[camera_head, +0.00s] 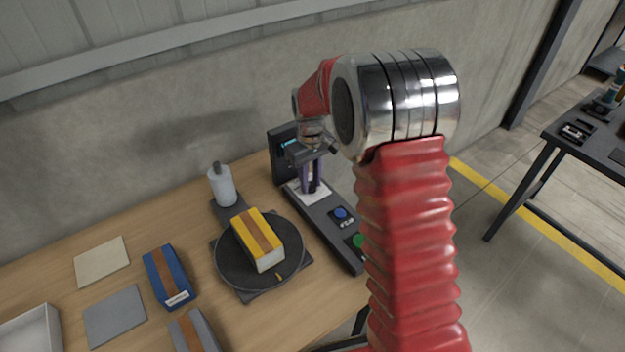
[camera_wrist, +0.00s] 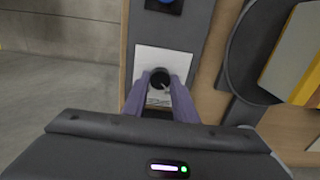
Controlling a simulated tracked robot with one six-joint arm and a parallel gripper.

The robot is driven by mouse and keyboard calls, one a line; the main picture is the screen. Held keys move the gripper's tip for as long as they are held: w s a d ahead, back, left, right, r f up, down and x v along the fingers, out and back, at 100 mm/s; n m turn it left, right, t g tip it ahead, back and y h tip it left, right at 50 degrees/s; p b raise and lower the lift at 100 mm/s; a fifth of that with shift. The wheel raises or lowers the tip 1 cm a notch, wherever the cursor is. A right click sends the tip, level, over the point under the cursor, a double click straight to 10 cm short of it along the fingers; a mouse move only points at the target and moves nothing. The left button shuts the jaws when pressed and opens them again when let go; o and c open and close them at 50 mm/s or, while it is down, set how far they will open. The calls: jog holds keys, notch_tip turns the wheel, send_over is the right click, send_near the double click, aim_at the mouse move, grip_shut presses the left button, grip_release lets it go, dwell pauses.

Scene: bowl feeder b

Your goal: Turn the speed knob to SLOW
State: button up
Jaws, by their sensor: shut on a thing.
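The speed knob is a small black dial (camera_wrist: 159,79) on a white label plate (camera_wrist: 172,58) in the wrist view. My gripper (camera_wrist: 160,84) has its two purple fingers shut on the knob from either side. The knob's pale pointer mark points toward the lower right of the wrist view, and print shows on the plate below it, too small to read. In the head view my gripper (camera_head: 311,184) stands over the white plate (camera_head: 313,198) on the dark control panel (camera_head: 322,228). The knob is hidden there by my fingers.
A blue button (camera_head: 341,213) and a green button (camera_head: 358,241) sit on the panel. A black round turntable (camera_head: 226,268) beside it bears a yellow block (camera_head: 258,238). A white bottle (camera_head: 222,186) and blue block (camera_head: 169,277) stand on the wooden table (camera_head: 205,310).

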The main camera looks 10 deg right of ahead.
aim_at(311, 183)
jog(key=shift+w+r, duration=0.2)
jog(key=shift+w, duration=0.05)
jog(key=o, duration=0.7)
jog(key=shift+c, duration=0.2)
jog(key=o, duration=0.4)
jog(key=shift+s+f, duration=0.15)
notch_tip(311, 183, up, 14)
jog(key=shift+f, duration=0.15)
